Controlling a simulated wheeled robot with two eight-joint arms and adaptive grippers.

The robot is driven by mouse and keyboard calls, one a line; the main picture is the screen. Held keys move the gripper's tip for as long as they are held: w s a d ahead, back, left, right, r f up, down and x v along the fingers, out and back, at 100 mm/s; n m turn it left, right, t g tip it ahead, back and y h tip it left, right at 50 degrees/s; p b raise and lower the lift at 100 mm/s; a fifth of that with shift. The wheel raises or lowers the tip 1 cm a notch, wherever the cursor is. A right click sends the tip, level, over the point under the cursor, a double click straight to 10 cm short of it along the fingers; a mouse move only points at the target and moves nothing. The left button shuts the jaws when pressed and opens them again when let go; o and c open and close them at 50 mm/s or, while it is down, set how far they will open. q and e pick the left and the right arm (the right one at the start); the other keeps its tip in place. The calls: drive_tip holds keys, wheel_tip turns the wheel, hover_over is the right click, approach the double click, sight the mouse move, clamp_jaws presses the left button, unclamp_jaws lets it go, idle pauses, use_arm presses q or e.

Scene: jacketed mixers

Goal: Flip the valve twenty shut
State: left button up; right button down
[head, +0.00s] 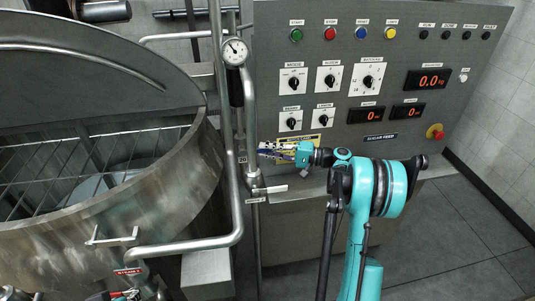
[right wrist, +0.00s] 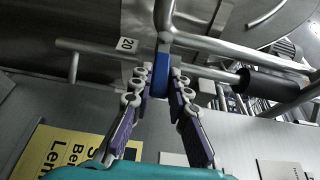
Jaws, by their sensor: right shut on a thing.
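The valve twenty carries a white tag reading 20 (right wrist: 127,44) in the right wrist view. Its blue handle (right wrist: 162,68) sits between the fingertips of my right gripper (right wrist: 160,80), which is shut on it. In the head view my right gripper (head: 270,150) reaches left to the vertical pipe beside the control panel. The fingers hide most of the handle there. Small dark, red and teal parts show at the bottom left edge of the head view. They may be part of my left arm, and its jaws cannot be made out.
A large steel kettle (head: 165,200) fills the left, with steel pipes (head: 235,215) and a round gauge (head: 235,51) beside it. The control panel (head: 440,125) stands behind my right arm, with a red stop knob (head: 435,131). Open floor lies at the lower right.

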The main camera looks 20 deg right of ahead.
drive_tip(key=shift+f, duration=0.1)
idle(0.4)
drive_tip(key=c, duration=1.4)
unclamp_jaws()
drive_tip(key=shift+c, duration=0.2)
drive_tip(key=v, duration=1.2)
drive_tip(key=shift+f, duration=0.1)
